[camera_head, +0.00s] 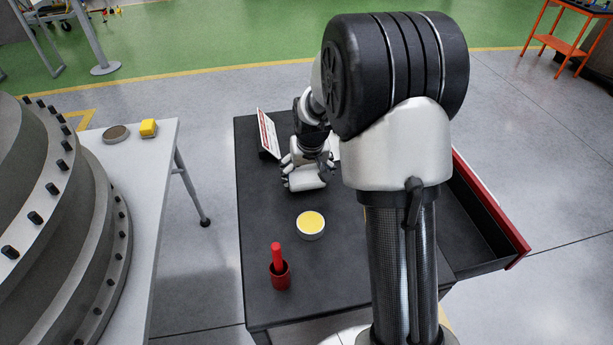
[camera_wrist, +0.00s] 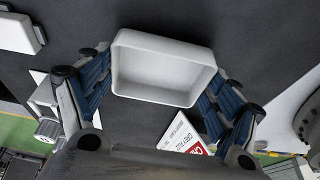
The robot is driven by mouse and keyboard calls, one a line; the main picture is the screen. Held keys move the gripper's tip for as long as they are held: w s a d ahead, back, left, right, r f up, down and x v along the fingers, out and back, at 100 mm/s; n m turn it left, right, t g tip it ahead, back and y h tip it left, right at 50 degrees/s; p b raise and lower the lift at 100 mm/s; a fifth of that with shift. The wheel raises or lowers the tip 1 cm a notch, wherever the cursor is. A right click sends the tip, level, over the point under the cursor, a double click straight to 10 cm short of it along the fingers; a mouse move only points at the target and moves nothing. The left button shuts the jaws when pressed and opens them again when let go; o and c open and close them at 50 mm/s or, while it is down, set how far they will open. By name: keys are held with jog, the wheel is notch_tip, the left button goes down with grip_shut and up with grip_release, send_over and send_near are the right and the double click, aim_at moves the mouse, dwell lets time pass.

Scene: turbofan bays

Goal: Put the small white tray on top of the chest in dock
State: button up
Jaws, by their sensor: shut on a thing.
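The small white tray (camera_wrist: 163,68) is a shallow open box seen between my fingers in the wrist view. My gripper (camera_wrist: 160,85) is shut on it, with blue finger pads at its left and right sides. In the head view my gripper (camera_head: 308,176) is over the far part of the black chest top (camera_head: 340,260). Whether the tray touches the chest top or hangs just above it, I cannot tell. My arm hides part of the chest's right side.
A red-and-white sign (camera_head: 268,135) stands at the far left of the chest top. A yellow-topped round tin (camera_head: 311,225) and a red cup (camera_head: 280,275) with a red stick stand nearer. A red-fronted drawer (camera_head: 490,210) is open at right. A grey table (camera_head: 160,160) stands left.

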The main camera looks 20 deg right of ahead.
jog(key=shift+f, duration=0.3)
jog(key=shift+f, duration=0.2)
jog(key=o, duration=1)
jog(key=shift+o, duration=0.2)
jog(key=shift+r, duration=0.15)
